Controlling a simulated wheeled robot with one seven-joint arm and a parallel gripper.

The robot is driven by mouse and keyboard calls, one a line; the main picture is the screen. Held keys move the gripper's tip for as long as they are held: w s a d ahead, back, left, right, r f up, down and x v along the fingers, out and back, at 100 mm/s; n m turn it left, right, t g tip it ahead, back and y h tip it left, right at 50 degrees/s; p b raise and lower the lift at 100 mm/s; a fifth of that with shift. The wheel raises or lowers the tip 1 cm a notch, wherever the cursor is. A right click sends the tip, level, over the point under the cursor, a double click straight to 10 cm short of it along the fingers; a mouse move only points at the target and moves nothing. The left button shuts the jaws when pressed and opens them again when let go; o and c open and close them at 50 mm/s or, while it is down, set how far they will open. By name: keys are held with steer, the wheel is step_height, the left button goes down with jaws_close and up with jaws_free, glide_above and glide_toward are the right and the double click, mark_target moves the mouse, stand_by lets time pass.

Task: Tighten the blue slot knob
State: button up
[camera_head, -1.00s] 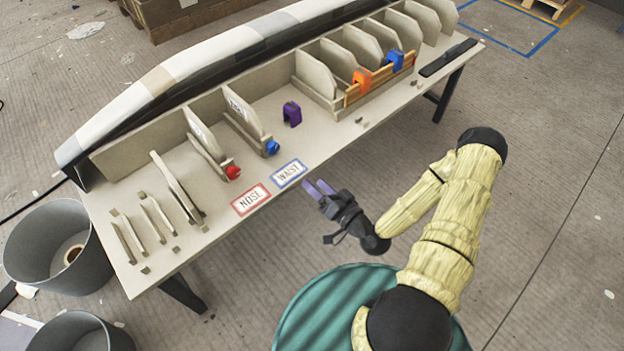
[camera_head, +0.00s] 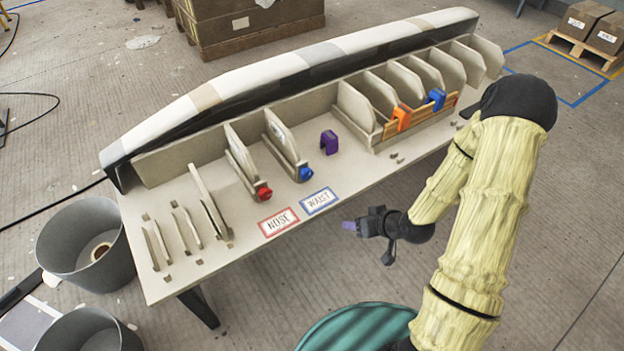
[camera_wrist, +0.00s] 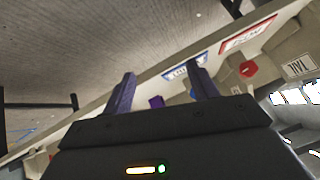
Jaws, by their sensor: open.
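The blue slot knob (camera_head: 305,174) is at the front end of a slot holding an upright panel, behind the blue-bordered WAIST label (camera_head: 320,201). A red knob (camera_head: 264,193) is at the slot to its left, behind the red-bordered NOSE label (camera_head: 278,222). My gripper (camera_head: 352,226) is open and empty, off the table's front edge, to the right of and nearer than the blue knob. In the wrist view, the two purple fingers (camera_wrist: 163,93) stand apart. The blue knob (camera_wrist: 194,93) is partly hidden by the right finger there; the red knob (camera_wrist: 248,69) shows further right.
A purple clip (camera_head: 329,142) stands on the table right of the blue knob. Orange (camera_head: 401,118) and blue (camera_head: 436,99) clips sit on a wooden rack among upright panels. A long mould runs along the back. Grey bins (camera_head: 86,250) stand at the left.

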steer(key=s+d+r+m+g+h, duration=0.1)
steer(key=s+r+m+g+h, duration=0.1)
steer(key=s+r, duration=0.3)
steer(key=s+d+r+m+g+h, duration=0.1)
steer(key=s+r+h, duration=0.2)
steer(key=r, duration=1.1)
steer(key=s, duration=0.3)
steer(key=shift+d+r+m+g+h, duration=0.15)
steer(key=shift+d+m+g+h, duration=0.15)
steer(key=shift+d+m+g, duration=0.1)
steer(key=c, duration=0.5)
steer(key=shift+w, duration=0.2)
